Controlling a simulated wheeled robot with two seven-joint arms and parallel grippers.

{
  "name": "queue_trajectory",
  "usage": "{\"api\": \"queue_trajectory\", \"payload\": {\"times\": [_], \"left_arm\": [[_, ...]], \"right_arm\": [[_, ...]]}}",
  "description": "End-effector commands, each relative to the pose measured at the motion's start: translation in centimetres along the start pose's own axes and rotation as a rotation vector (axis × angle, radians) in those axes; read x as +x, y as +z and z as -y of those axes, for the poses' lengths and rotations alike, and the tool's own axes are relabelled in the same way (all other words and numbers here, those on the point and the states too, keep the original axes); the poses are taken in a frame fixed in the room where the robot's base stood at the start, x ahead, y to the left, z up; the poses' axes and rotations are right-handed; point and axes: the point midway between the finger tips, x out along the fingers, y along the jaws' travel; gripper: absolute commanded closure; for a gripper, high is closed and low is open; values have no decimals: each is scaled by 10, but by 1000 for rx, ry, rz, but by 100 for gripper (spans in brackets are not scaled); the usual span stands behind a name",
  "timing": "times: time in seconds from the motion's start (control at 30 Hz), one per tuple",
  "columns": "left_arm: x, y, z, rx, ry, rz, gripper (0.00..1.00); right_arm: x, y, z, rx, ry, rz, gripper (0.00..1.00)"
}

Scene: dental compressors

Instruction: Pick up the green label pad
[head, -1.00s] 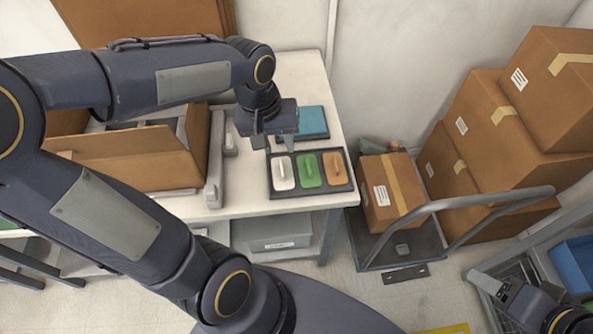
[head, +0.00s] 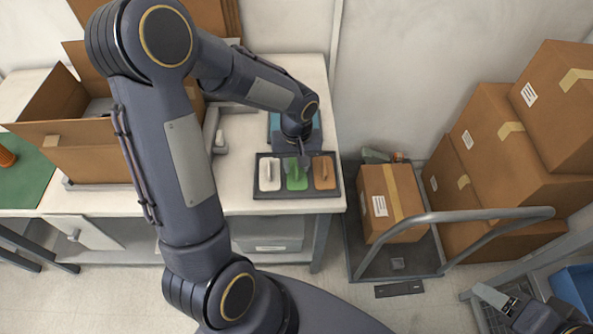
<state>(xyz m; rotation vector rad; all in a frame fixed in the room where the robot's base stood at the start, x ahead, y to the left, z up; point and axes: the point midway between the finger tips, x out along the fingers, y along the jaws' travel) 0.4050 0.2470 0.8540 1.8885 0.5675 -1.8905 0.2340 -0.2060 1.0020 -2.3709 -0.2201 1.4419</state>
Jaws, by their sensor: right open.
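The green label pad (head: 296,178) sits in the middle slot of a dark tray (head: 262,195) on the white table. A white pad (head: 269,175) is on its left and an orange pad (head: 324,174) on its right. My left gripper (head: 304,163) points down over the far part of the tray, by the green pad's upper right. Its fingers are small and dark, so I cannot tell their opening or whether they touch the pad. My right gripper (head: 492,298) is open at the lower right, far from the tray.
A blue pad (head: 275,126) lies behind the tray, partly hidden by my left arm. An open cardboard box (head: 90,150) stands on the table's left. A cart (head: 480,216) with a box (head: 390,200) and stacked cartons (head: 500,150) stand right of the table.

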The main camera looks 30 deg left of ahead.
Motion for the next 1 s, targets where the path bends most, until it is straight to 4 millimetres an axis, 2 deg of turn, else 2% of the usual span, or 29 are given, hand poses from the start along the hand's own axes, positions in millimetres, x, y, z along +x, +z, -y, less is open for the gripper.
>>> {"api": "queue_trajectory", "payload": {"times": [0.2, 0.47, 1.0], "left_arm": [[1, 0, 0, 0, 0, -1, 67], [1, 0, 0, 0, 0, -1, 100], [-5, 0, 0, 0, 1, -2, 100]], "right_arm": [[0, 0, 0, 0, 0, 0, 38], [0, 0, 0, 0, 0, 0, 38], [0, 0, 0, 0, 0, 0, 38]]}}
